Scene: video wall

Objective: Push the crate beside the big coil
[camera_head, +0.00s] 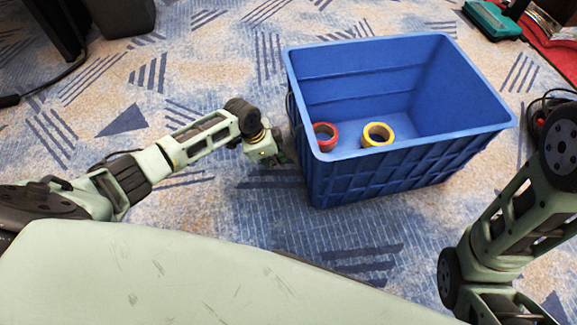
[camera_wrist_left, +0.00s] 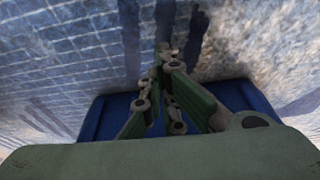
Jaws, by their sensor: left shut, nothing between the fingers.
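The blue crate (camera_head: 345,178) stands upright on the carpet, right of centre in the head view. A red tape roll (camera_head: 325,136) and a yellow tape roll (camera_head: 377,134) lie inside it near its front left. My left gripper (camera_head: 279,161) is low beside the crate's left wall; I cannot tell whether it touches. In the left wrist view its fingers (camera_wrist_left: 163,62) are together and empty, with a blue surface (camera_wrist_left: 93,118), seemingly the crate, behind them. My right arm is at the right edge; its gripper is out of view. I cannot make out the big coil with certainty.
A dark cable loop (camera_head: 549,97) with a red part shows at the right edge, partly hidden by my right arm. A green case (camera_head: 492,20) and a red mat (camera_head: 551,46) are at the top right. A dark box (camera_head: 122,15) stands top left.

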